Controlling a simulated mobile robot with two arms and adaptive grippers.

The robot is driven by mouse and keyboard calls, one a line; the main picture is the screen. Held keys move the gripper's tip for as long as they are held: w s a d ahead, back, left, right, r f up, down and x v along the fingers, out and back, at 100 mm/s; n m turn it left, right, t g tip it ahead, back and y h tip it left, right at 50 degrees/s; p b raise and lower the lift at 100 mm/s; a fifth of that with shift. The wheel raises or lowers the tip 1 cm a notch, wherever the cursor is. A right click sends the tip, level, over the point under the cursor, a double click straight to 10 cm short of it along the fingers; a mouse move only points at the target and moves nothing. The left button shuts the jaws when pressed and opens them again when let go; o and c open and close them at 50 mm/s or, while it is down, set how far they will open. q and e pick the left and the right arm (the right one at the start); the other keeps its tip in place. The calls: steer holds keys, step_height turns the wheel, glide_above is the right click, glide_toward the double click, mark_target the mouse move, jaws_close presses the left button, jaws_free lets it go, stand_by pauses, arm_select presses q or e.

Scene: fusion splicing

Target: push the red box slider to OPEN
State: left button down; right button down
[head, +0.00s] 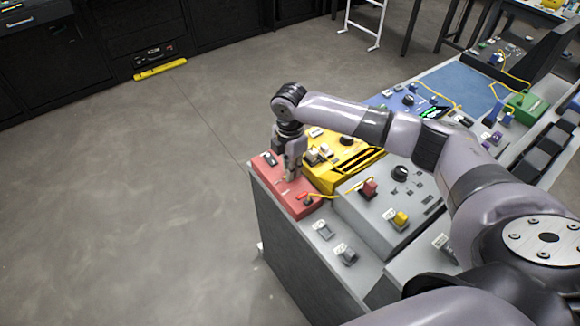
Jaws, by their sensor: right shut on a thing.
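The red box (304,212) sits at the left corner of the workbench, with a yellow cable running from its right side. My right gripper (290,178) points down onto the top of the red box. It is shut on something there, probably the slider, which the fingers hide. A small dark fitting (268,158) shows on the box's far end and a red part (302,197) on its near end. The slider's position and any OPEN marking cannot be read. My left gripper is not in view.
A yellow box (345,165) stands right beside the red box. A grey box (385,215) with a red block (369,188) and yellow block (400,220) is nearer. Blue and green devices (527,107) lie farther right. Open floor (130,220) is on the left.

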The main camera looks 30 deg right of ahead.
mark_target(300, 186)
stand_by(0.6)
steer(key=shift+s+d+r+p, duration=0.15)
steer(key=shift+s+p, duration=0.1)
steer(key=shift+p, duration=0.15)
steer(key=s+p, duration=0.1)
steer(key=s, duration=0.1)
steer(key=s+p, duration=0.1)
steer(key=p, duration=0.1)
steer(key=shift+s+d, duration=0.2)
steer(key=shift+s, duration=0.2)
steer(key=shift+f, duration=0.2)
steer(key=c, duration=1.5)
jaws_free()
steer(key=shift+s, duration=0.1)
